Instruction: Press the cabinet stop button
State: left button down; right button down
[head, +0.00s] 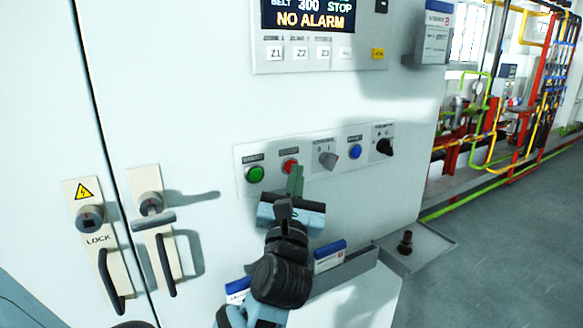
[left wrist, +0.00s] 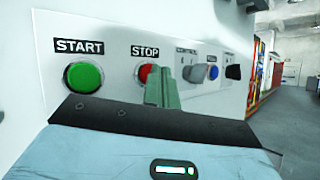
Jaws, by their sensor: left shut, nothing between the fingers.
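The red stop button (head: 289,165) is on the white control strip of the cabinet, right of the green start button (head: 255,174). In the left wrist view the red button (left wrist: 146,72) sits under the STOP label, its right side partly hidden by my fingers. My left gripper (head: 296,170) is shut and empty, its green fingers pointing at the panel just below and right of the red button. In the left wrist view the fingertips (left wrist: 164,72) overlap the button's right edge. I cannot tell whether they touch it. My right gripper is not in view.
Right of the red button are a grey selector knob (head: 327,156), a blue button (head: 355,152) and a black knob (head: 384,146). A display (head: 308,17) reading NO ALARM is above. Door handles (head: 110,280) stick out at left. A tray (head: 346,272) lies below.

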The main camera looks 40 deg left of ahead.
pick_arm(q)
jog(key=shift+w+a, duration=0.1)
jog(key=shift+a, duration=0.15)
jog(key=shift+d, duration=0.15)
dwell(0.5)
jog(key=shift+s+d, duration=0.35)
jog(key=shift+d, duration=0.35)
jog(key=d, duration=0.1)
jog(key=s+d, duration=0.1)
jog(key=d, duration=0.1)
jog(key=s+d, duration=0.1)
jog(key=shift+d, duration=0.3)
jog(key=shift+f, duration=0.1)
dwell(0.7)
